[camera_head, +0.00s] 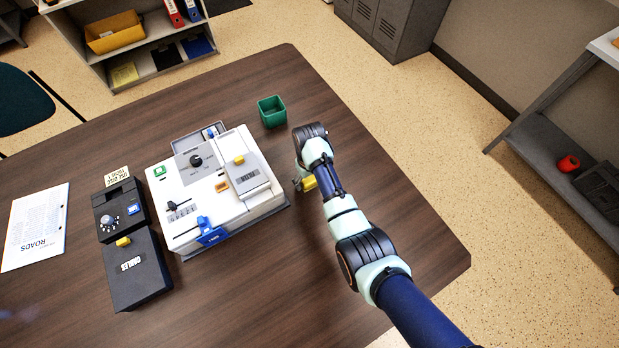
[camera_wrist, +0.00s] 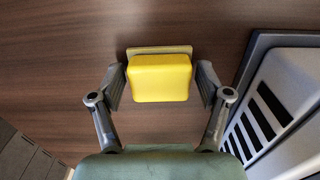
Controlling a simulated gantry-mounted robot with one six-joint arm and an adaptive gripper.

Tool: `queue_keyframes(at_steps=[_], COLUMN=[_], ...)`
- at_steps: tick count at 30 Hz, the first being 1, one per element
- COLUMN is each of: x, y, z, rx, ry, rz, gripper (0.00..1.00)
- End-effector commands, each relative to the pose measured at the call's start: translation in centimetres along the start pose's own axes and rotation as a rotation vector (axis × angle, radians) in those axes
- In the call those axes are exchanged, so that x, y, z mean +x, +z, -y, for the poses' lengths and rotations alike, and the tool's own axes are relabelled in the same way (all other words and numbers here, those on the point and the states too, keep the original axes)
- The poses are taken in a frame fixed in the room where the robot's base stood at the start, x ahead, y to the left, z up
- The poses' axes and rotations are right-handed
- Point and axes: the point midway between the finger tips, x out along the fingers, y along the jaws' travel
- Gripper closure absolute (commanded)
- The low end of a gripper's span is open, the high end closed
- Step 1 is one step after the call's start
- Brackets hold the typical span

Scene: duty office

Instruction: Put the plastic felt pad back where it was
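A yellow block with a thin tan layer on its far side, which looks like the felt pad (camera_wrist: 160,78), sits between my gripper's fingers in the wrist view. It also shows in the head view (camera_head: 309,183), just right of the white machine and partly hidden by my arm. My gripper (camera_wrist: 160,80) points down at the table with one finger on each side of the block. A narrow gap seems to show on both sides, so the fingers look open around it. I cannot tell whether the block touches the table.
The white machine (camera_head: 205,190) with switches and a knob stands left of my gripper. A green open box (camera_head: 271,111) stands behind it. A dark control box (camera_head: 135,265) and a paper sheet (camera_head: 36,226) lie further left. The table (camera_head: 400,235) is clear to the right.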

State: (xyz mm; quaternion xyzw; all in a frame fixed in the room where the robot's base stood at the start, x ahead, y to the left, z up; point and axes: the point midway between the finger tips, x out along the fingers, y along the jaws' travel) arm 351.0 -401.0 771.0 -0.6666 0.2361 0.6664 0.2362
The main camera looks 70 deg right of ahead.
Motion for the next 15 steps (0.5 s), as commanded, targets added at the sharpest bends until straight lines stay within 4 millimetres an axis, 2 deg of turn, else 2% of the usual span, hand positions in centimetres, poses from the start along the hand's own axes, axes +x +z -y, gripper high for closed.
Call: queue_keyframes(at_steps=[10,13,15], x=[-0.3,-1.6,-3.3], y=[0.0,-0.1,-0.1], z=[0.0,0.0,0.0], rx=[0.0,0.0,0.0], ry=[0.0,0.0,0.0], rz=[-0.001,-0.001,-0.003], gripper=[0.16,0.16,0.16])
